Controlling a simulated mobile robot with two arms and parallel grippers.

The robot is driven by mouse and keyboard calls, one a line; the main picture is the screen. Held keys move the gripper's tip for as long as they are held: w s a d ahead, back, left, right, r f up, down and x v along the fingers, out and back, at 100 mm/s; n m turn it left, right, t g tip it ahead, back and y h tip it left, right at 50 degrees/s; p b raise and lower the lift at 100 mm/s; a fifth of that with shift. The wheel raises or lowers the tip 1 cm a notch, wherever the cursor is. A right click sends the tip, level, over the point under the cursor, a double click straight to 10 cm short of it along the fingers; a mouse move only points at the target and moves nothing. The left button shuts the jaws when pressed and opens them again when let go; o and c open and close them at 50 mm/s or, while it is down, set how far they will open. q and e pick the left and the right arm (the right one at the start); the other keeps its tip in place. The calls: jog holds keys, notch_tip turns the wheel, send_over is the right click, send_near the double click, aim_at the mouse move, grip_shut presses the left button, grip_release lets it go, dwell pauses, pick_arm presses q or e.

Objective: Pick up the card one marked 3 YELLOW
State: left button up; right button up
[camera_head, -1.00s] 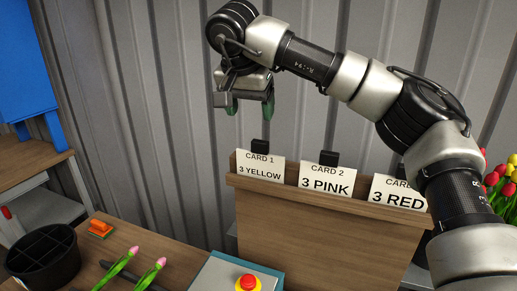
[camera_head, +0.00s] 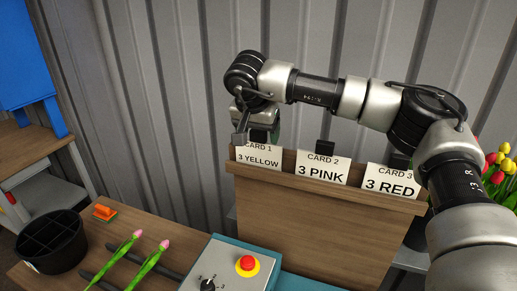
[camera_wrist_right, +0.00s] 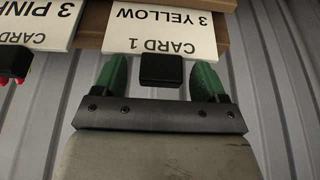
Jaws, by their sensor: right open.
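The card marked 3 YELLOW (camera_head: 259,160), white and headed CARD 1, stands at the left end of a wooden holder (camera_head: 310,226). It shows upside down in the right wrist view (camera_wrist_right: 168,30). A black block (camera_wrist_right: 161,70) sits at its top edge. My right gripper (camera_head: 258,138) is just above the card, pointing down. In the right wrist view its two green fingers (camera_wrist_right: 160,78) stand open on either side of the block, with gaps showing. In the head view the gripper hides the block and part of the card's top. My left gripper is not in view.
The 3 PINK card (camera_head: 322,170) and 3 RED card (camera_head: 389,183) stand to the right in the same holder. A grey corrugated wall (camera_head: 170,110) is behind. A control box with a red button (camera_head: 247,264), loose pink tulips (camera_head: 148,262) and a black bucket (camera_head: 50,240) are in front.

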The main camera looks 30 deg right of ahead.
jog(key=c, duration=1.2)
jog(key=shift+r, duration=0.15)
